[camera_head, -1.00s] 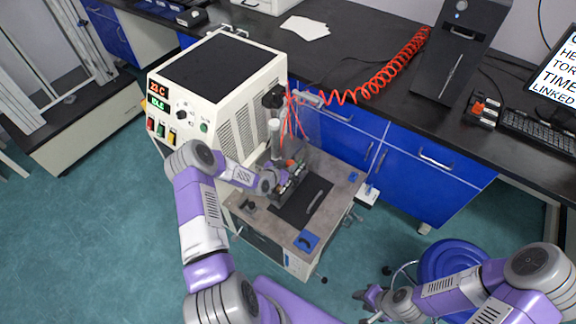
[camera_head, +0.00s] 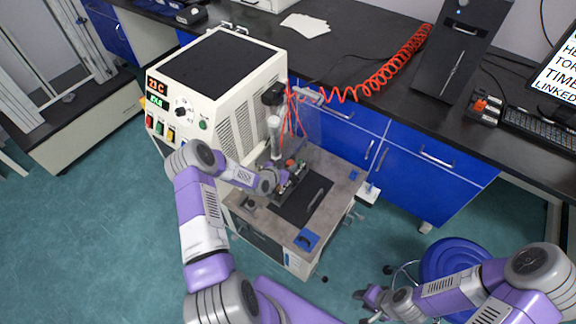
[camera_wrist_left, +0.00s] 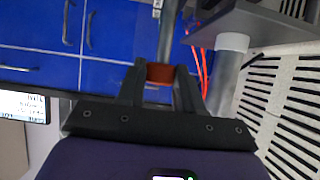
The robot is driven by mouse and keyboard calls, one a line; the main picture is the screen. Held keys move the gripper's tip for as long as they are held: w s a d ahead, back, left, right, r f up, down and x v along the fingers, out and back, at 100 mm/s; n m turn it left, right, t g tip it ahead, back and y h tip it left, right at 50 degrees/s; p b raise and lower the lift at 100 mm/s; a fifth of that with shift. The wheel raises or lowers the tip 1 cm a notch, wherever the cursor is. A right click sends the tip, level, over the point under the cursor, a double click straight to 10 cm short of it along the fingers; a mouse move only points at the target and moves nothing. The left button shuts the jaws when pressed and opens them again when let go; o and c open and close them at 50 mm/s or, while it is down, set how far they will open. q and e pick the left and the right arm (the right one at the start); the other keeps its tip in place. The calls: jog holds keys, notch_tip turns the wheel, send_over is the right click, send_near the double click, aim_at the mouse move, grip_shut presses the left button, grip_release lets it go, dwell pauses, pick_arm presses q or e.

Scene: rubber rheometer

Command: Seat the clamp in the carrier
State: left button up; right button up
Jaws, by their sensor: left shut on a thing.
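My left gripper (camera_head: 282,181) is over the small work table, beside a dark fixture with an orange-red part (camera_head: 290,163). In the left wrist view its fingers (camera_wrist_left: 160,82) are closed around a reddish-brown piece, which I take to be the clamp (camera_wrist_left: 159,73). A grey rod stands above the piece in that view. The carrier cannot be made out for certain; the dark fixture (camera_head: 297,173) next to the gripper may be it. My right gripper (camera_head: 368,298) is low at the right, away from the table, and too small to read.
The cream rheometer cabinet (camera_head: 216,90) stands left of the work table (camera_head: 335,172). A vertical grey column (camera_head: 275,140) rises close to my left gripper, with a red coiled hose (camera_head: 385,72) behind. A black mat (camera_head: 303,203) and blue blocks (camera_head: 307,240) lie on the table. A blue stool (camera_head: 455,262) is at the right.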

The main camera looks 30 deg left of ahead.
pick_arm(q)
jog(key=shift+f+b, duration=0.5)
jog(key=o, duration=1.1)
jog(key=shift+s, duration=0.1)
jog(key=p+v, duration=0.2)
jog(key=v, duration=0.5)
jog(key=shift+s+a+r, duration=0.1)
jog(key=shift+s, duration=0.1)
